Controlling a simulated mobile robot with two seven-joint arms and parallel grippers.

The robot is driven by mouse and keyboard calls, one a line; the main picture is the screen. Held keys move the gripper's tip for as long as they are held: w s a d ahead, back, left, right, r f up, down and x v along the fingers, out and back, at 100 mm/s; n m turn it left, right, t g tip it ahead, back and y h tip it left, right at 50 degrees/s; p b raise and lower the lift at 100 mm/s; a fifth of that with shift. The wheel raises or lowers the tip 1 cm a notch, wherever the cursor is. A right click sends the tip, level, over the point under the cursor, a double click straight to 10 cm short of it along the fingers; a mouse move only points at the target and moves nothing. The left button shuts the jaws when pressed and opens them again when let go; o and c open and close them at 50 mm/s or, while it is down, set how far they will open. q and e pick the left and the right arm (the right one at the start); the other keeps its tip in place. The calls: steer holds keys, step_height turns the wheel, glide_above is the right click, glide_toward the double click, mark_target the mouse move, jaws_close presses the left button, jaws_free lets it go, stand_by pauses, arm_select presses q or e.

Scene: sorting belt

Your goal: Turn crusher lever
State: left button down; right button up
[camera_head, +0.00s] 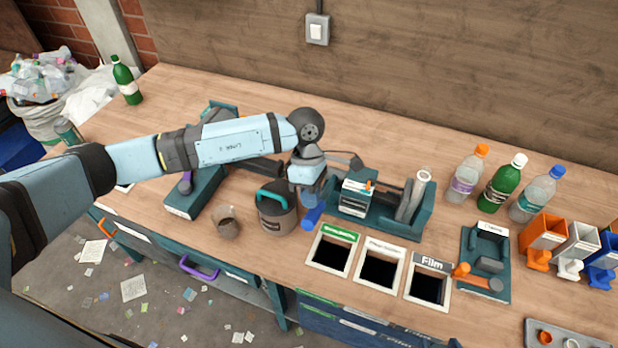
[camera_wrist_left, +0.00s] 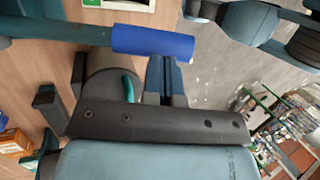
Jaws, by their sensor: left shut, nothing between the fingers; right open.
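The crusher appears to be the teal machine (camera_head: 408,222) in the middle of the bench in the head view. A lever with a blue cylindrical grip (camera_head: 312,216) stands at its left side. In the left wrist view the blue grip (camera_wrist_left: 153,42) lies across the picture on the end of a teal bar (camera_wrist_left: 50,25). My left gripper (camera_head: 309,192) points down just beside the grip. In the wrist view its fingers (camera_wrist_left: 166,75) are together and empty, their tips close to the grip. I cannot tell whether they touch it. My right gripper is out of view.
A dark canister (camera_head: 278,218) with a teal handle and a small cup (camera_head: 228,222) stand left of the lever. A sorting opening labelled Film (camera_head: 428,287) and two others lie in front. Bottles (camera_head: 502,184) and coloured bins (camera_head: 545,235) stand at the right.

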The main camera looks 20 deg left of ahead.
mark_target(309, 211)
arm_select(q)
steer(key=shift+s+d+f, duration=0.1)
steer(key=shift+s+f, duration=0.05)
steer(key=shift+f, duration=0.45)
steer(key=shift+b+x, duration=1.05)
steer(key=shift+b, duration=0.05)
steer(key=shift+s+a+f+b, duration=0.25)
steer(key=shift+s+f+b, duration=0.05)
steer(key=shift+f+b, duration=0.1)
steer(key=shift+r, duration=0.1)
